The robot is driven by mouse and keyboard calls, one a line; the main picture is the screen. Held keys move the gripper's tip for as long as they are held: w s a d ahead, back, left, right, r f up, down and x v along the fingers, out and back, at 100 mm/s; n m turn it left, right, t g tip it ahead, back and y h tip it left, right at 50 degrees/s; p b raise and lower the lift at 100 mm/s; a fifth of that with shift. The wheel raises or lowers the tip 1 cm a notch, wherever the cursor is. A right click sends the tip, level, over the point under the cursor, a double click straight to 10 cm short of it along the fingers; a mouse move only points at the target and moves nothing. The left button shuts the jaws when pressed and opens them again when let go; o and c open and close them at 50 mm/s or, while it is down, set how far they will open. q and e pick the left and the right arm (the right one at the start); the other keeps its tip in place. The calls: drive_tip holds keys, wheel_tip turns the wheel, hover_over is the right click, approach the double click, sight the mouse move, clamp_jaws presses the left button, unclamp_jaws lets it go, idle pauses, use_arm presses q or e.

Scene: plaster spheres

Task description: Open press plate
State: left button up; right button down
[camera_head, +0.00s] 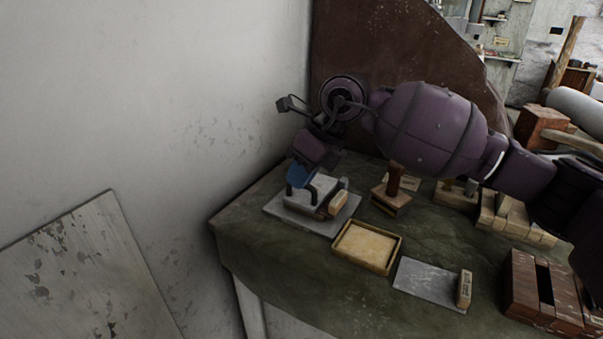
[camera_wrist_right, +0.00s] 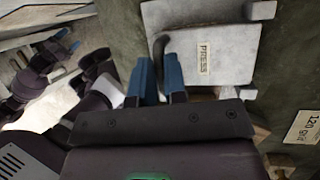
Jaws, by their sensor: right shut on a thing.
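The press (camera_head: 277,208) sits at the left end of the green-topped table, a flat grey slab with a pale plate (camera_head: 321,184) on top. The plate carries a dark bar handle (camera_head: 314,197). In the right wrist view the plate (camera_wrist_right: 222,52) bears a PRESS label. My right gripper (camera_head: 299,176) is shut on the handle; its blue fingers (camera_wrist_right: 161,80) hide part of it. I cannot tell whether the plate is raised. My left gripper (camera_wrist_right: 67,40) seems to show small at the left of the wrist view, its jaws unclear.
A shallow tray (camera_head: 367,247) with tan filling lies right of the press. A wooden-handled block (camera_head: 391,196) stands behind it. A grey slab (camera_head: 428,284) and a small labelled block (camera_head: 464,289) lie nearer the front right. A wall stands close on the left.

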sight(315, 184)
drive_tip(key=shift+w+d+r+m+g+y+p, duration=0.2)
drive_tip(key=shift+w+d+r+g+y, duration=0.1)
drive_tip(key=shift+r+g+y, duration=0.15)
drive_tip(key=shift+w+d+r+m+g+y+p, duration=0.15)
drive_tip(key=shift+w+r+g+y, duration=0.15)
drive_tip(key=shift+r, duration=0.2)
drive_tip(key=shift+w+d+r+m+g+y+b, duration=0.25)
drive_tip(key=shift+w+d+r+g+y, duration=0.3)
drive_tip(key=shift+w+g+y, duration=0.3)
drive_tip(key=shift+w+d+r+m+g+y+b, duration=0.1)
drive_tip(key=shift+w+d+r+g+y+b, duration=0.1)
drive_tip(key=shift+w+d+r+g+y, duration=0.55)
drive_tip(key=shift+s+a+f, duration=0.1)
drive_tip(key=shift+a+f, duration=0.1)
drive_tip(key=shift+a, duration=0.05)
drive_tip(key=c, duration=1.2)
unclamp_jaws()
drive_tip(key=shift+g+h, duration=0.25)
drive_tip(key=shift+o, duration=0.2)
drive_tip(key=v, duration=1.1)
drive_tip(key=shift+s, duration=0.1)
